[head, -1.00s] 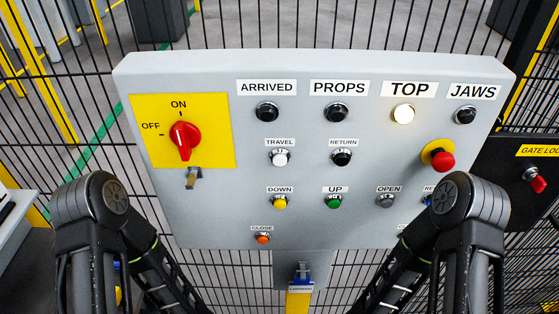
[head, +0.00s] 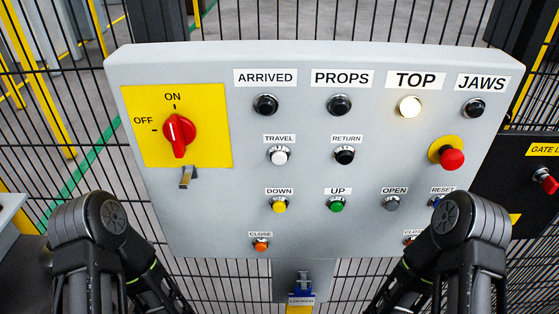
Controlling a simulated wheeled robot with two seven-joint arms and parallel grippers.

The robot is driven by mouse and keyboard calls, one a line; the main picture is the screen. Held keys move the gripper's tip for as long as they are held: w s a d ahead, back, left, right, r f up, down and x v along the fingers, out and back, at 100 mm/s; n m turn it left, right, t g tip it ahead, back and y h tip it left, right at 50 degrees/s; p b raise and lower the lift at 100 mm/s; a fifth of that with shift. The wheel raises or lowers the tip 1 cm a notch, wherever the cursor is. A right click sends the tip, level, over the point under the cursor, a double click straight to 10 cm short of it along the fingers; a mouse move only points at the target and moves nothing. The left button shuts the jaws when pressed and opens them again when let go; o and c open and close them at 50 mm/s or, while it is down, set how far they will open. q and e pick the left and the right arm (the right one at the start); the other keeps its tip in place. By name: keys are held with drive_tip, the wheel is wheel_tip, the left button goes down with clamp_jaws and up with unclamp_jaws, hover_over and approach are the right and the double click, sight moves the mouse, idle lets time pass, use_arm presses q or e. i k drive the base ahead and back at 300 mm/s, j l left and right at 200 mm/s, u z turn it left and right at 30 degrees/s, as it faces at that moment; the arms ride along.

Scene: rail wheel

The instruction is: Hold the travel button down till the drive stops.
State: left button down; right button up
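The white travel button (head: 279,156) sits under its TRAVEL label on the grey control panel (head: 210,220), with nothing touching it. The ARRIVED lamp (head: 265,104), PROPS lamp (head: 338,104) and JAWS lamp (head: 473,107) are dark. The TOP lamp (head: 410,106) is lit. The red rotary switch (head: 178,133) on the yellow plate points toward ON. My two arms come up from the bottom left and bottom right, below and in front of the panel. Both grippers are out of view.
The black return button (head: 344,155) is right of travel. Below are the yellow down (head: 279,205), green up (head: 336,205) and orange close (head: 261,244) buttons. A red mushroom button (head: 451,158) is at right. A wire fence surrounds the panel. My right arm partly covers the lower right buttons.

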sight(278, 158)
drive_tip(key=k+l, duration=0.15)
drive_tip(key=l, duration=0.25)
drive_tip(key=k+l, duration=0.1)
drive_tip(key=l, duration=0.35)
drive_tip(key=k+l, duration=0.15)
drive_tip(key=l, duration=0.25)
drive_tip(key=k+l, duration=0.1)
drive_tip(key=l, duration=0.3)
drive_tip(key=k+l, duration=0.15)
drive_tip(key=l, duration=0.3)
